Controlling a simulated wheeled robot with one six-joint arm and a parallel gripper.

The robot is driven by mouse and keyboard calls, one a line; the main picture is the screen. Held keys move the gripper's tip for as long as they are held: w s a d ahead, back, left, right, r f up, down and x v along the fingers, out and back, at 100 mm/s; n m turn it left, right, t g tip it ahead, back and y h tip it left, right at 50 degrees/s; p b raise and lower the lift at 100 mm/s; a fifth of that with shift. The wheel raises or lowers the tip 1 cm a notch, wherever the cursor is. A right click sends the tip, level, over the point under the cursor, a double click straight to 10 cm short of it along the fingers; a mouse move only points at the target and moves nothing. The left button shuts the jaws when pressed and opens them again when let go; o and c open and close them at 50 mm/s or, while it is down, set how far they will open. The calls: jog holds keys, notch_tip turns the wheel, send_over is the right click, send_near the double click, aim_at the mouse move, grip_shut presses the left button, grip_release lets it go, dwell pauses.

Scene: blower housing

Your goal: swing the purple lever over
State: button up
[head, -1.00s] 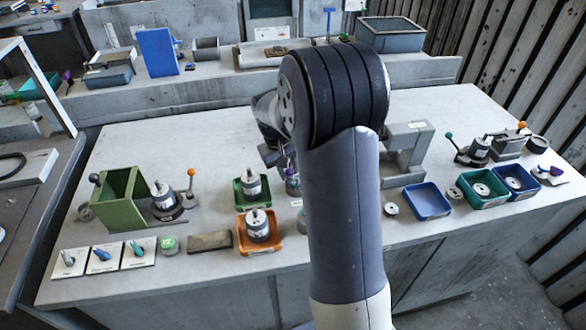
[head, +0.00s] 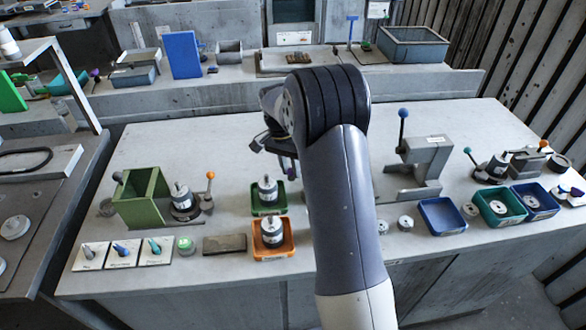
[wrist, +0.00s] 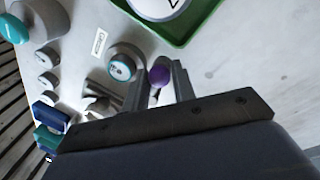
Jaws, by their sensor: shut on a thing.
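The purple lever's round knob (wrist: 159,76) shows in the wrist view between my two finger tips. My gripper (wrist: 160,86) is shut on it. The lever's rod and base are mostly hidden by my fingers. In the head view my gripper (head: 284,158) is behind and left of my arm, just beyond the green tray.
A green tray (head: 255,206) and an orange tray (head: 256,249) hold cylinders close to my gripper. A grey press (head: 425,158) with a blue-knobbed lever (head: 403,114) stands right of my arm. A green housing (head: 140,197) stands at left. The table's back left is clear.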

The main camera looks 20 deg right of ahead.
jog(key=shift+w+d+r+m+y+p, duration=0.1)
jog(key=shift+w+m+y+p, duration=0.1)
jog(key=shift+w+m, duration=0.4)
jog(key=shift+w+d+m+y+p, duration=0.1)
jog(key=shift+w+m+p, duration=0.1)
jog(key=shift+m, duration=0.7)
jog(key=o, duration=1)
jog(key=shift+c, duration=0.2)
notch_tip(320, 180, up, 10)
jog(key=w, duration=0.2)
jog(key=shift+a+r+b, duration=0.25)
jog(key=shift+a+b, duration=0.15)
jog(key=shift+b, duration=0.05)
